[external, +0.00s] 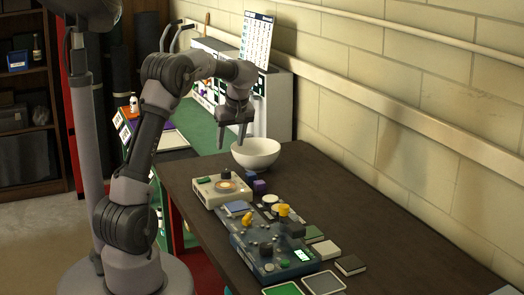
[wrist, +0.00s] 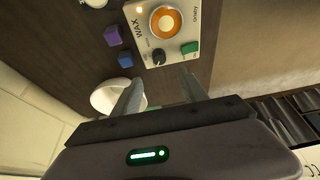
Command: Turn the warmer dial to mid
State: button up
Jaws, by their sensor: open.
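The wax warmer (external: 222,192) is a cream box on the dark table, with an orange-centred round pot on top. In the wrist view the warmer (wrist: 146,22) shows the label WAX, a small black dial (wrist: 158,56) and a green button (wrist: 188,48) along its near edge. The dial's setting is too small to read. My gripper (external: 231,146) points down, open and empty, above the table's far end, behind the warmer and beside the white bowl. In the wrist view its fingers (wrist: 160,80) reach toward the dial, apart from it.
The white bowl (external: 256,153) stands close to my gripper. A purple block (wrist: 112,35) and a blue block (wrist: 126,58) sit beside the warmer.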

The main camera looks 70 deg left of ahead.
aim_at(226, 170)
jog(key=b+x, duration=0.4)
jog(key=x, duration=0.8)
jog(key=shift+a+f, duration=0.1)
jog(key=shift+f, duration=0.1)
grip_shut()
